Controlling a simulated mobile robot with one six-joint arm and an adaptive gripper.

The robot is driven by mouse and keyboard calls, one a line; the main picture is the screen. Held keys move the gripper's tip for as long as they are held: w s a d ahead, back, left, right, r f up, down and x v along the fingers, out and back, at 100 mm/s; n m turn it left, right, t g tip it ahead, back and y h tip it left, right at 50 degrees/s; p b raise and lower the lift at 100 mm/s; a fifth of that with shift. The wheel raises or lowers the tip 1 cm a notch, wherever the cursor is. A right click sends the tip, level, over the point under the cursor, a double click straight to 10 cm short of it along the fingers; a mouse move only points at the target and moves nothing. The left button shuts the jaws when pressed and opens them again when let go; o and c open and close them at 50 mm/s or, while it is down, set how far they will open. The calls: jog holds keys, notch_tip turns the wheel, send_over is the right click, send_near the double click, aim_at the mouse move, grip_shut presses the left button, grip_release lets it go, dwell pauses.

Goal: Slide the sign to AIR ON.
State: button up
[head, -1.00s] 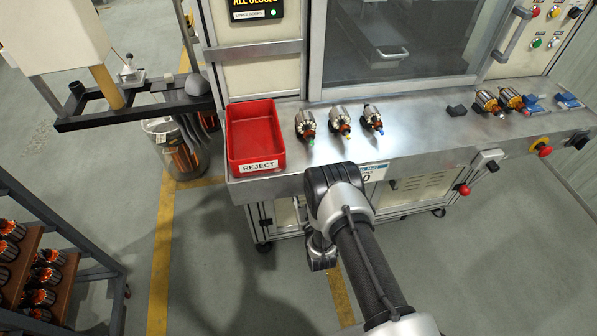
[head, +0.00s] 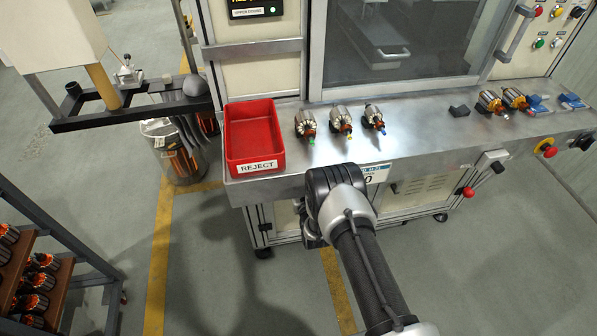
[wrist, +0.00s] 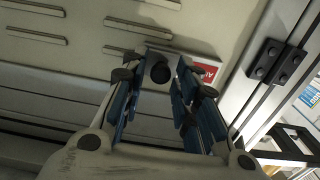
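In the wrist view, a plate with a red part and white lettering (wrist: 205,72) is on the cabinet's pale face. The lettering is only partly readable, as the right finger covers some of it. A round black knob (wrist: 160,72) stands beside the red part. My gripper (wrist: 155,86) is open, its blue-padded fingers pointing at the plate. The knob shows between the fingertips; I cannot tell whether they touch it. In the head view, my arm hides the gripper and the plate.
Vent slots (wrist: 140,27) and a black hinge (wrist: 277,62) are near the plate. Above, the steel bench (head: 420,135) holds a red REJECT bin (head: 255,168) and several armatures (head: 341,121). A red knob (head: 468,191) sticks out at the bench front, right.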

grip_shut()
dwell(0.3)
